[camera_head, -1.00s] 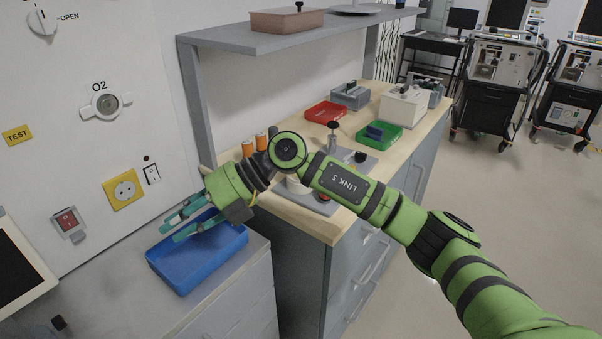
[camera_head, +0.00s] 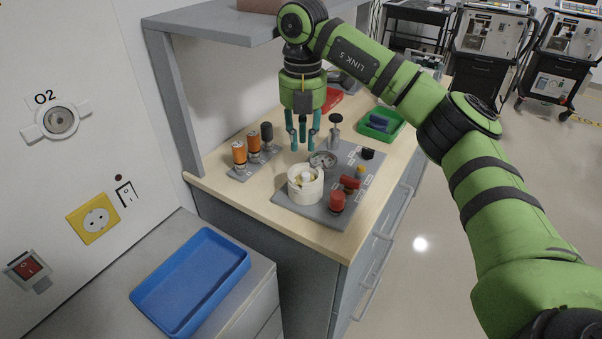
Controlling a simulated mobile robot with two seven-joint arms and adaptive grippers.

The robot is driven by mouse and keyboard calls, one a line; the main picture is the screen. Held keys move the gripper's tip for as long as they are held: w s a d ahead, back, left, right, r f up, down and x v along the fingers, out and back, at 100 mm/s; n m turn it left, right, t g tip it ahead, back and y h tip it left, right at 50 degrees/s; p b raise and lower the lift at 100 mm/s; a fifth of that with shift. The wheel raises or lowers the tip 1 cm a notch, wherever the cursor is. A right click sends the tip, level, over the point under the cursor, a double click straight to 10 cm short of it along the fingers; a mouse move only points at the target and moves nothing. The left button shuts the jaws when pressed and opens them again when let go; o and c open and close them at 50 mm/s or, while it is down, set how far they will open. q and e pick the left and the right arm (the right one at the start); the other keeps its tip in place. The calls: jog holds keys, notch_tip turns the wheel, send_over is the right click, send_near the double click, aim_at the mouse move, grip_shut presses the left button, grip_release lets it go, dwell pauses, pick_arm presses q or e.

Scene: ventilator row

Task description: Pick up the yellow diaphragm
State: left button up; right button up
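My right gripper (camera_head: 303,145) points straight down over the wooden bench, its teal fingers apart and nothing visible between them. It shows just above and behind a white round housing (camera_head: 304,196) on a grey board (camera_head: 322,216). A hint of yellow shows inside the housing's rim around a pale knob; I cannot tell whether this is the yellow diaphragm. A small yellow-orange piece (camera_head: 360,171) sits on the board to the right. A round grey metal part (camera_head: 323,159) lies behind the housing. My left gripper is not in view.
Red parts (camera_head: 337,202) and a black knob (camera_head: 367,153) stand on the board. Orange and dark cylinders (camera_head: 253,143) stand to the left. A green tray (camera_head: 381,124) is behind. An empty blue tray (camera_head: 190,281) lies on the lower cabinet. A grey shelf (camera_head: 225,30) overhangs the bench.

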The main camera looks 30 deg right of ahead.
aim_at(306, 174)
notch_tip(306, 174, down, 3)
jog(key=shift+s+d+r, duration=0.1)
jog(key=shift+s+r, duration=0.05)
jog(key=shift+s+f, duration=0.1)
jog(key=shift+f, duration=0.25)
jog(key=f, duration=0.1)
jog(key=f+p, duration=0.1)
jog(key=f, duration=0.1)
jog(key=f+p, duration=0.1)
jog(key=f, duration=0.1)
jog(key=shift+w+d, duration=0.25)
jog(key=shift+d, duration=0.1)
jog(key=shift+f, duration=0.25)
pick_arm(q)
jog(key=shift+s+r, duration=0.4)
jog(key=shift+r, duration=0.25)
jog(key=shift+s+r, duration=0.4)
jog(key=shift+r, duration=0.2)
pick_arm(e)
jog(key=c, duration=0.5)
